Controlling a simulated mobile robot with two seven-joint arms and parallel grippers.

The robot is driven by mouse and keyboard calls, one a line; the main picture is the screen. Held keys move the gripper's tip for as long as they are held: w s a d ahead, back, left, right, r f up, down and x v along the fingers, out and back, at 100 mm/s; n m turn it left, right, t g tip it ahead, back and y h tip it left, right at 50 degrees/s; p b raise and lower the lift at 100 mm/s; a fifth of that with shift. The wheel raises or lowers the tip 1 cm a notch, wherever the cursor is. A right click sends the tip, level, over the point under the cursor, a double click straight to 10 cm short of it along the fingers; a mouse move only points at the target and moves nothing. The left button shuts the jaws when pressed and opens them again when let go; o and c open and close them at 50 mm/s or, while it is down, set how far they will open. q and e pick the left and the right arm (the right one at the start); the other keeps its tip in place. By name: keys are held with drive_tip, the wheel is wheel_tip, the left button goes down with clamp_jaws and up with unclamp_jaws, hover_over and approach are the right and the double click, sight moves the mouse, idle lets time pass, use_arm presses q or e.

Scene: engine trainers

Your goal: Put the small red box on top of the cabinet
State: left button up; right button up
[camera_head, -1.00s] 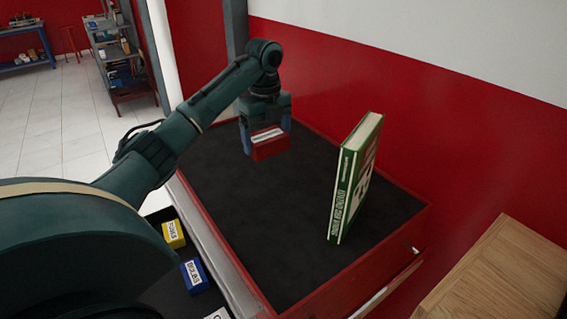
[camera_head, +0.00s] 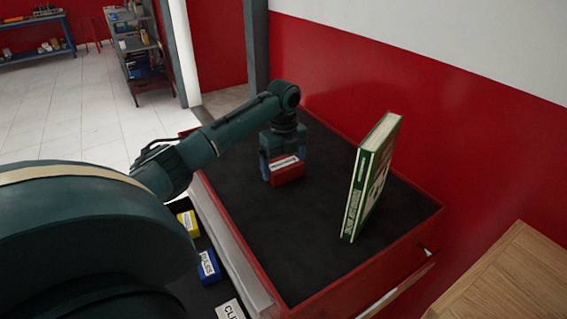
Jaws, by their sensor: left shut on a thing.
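The small red box (camera_head: 288,173) with a white label is between the fingers of my left gripper (camera_head: 285,170). My left gripper is shut on it, pointing down over the far left part of the cabinet top (camera_head: 280,235). The cabinet is red with a black top surface. The box is at or just above this surface; I cannot tell whether it touches. My right gripper is not in view.
A green and white book (camera_head: 368,180) stands upright on the right part of the cabinet top. A yellow box (camera_head: 188,222), a blue box (camera_head: 208,267) and a white-labelled box (camera_head: 230,310) lie lower at left. A wooden surface (camera_head: 505,275) is at right.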

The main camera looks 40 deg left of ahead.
sight(283, 163)
use_arm(q)
drive_tip(key=o, duration=0.9)
drive_tip(key=shift+f, duration=0.15)
drive_tip(key=shift+c, duration=0.2)
wheel_tip(283, 163, up, 12)
drive_tip(key=shift+r, duration=0.25)
